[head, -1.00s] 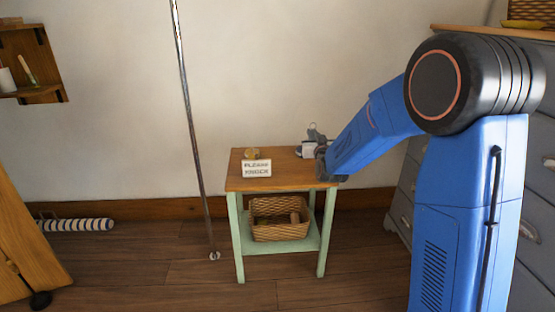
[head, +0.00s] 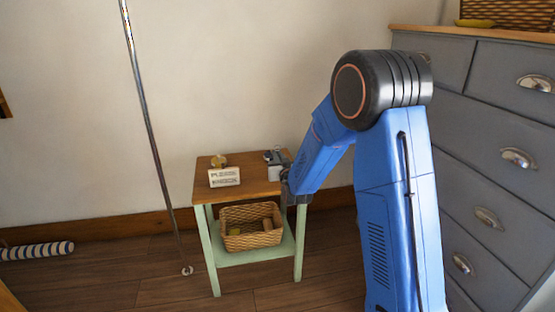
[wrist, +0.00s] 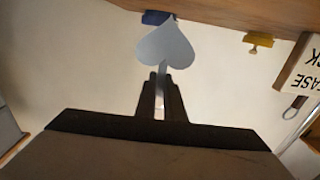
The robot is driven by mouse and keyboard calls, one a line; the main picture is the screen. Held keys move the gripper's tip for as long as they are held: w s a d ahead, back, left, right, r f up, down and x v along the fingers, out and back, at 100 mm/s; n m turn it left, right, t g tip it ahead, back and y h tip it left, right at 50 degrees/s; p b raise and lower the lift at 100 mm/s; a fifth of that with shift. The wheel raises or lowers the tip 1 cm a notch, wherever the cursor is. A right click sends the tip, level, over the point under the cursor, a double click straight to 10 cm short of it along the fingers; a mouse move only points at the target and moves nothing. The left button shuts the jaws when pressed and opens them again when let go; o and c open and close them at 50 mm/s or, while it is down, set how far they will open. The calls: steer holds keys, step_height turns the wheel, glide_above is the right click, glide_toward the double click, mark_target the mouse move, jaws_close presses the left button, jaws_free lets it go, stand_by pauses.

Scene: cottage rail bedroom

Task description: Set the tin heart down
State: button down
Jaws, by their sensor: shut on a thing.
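The tin heart (wrist: 165,45) is a flat, pale grey heart shape in the wrist view. My gripper (wrist: 161,90) is shut on its narrow end, with the broad part beyond the fingertips. In the head view my gripper (head: 287,180) is at the right end of a small side table (head: 255,184) with a wooden top and pale green legs. The arm partly hides the gripper there, and the heart is hard to make out. I cannot tell whether the heart touches the table top.
A PLEASE KNOCK sign (head: 224,177) stands on the table's left part, with a small yellow item (head: 219,161) behind it. A dark blue item (wrist: 157,17) is near the heart. A wicker basket (head: 250,238) sits on the lower shelf. A grey dresser (head: 490,160) stands at right.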

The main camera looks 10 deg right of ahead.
steer(key=shift+f, duration=0.5)
steer(key=shift+f, duration=0.1)
steer(key=c, duration=1.9)
jaws_free()
steer(key=shift+o, duration=0.2)
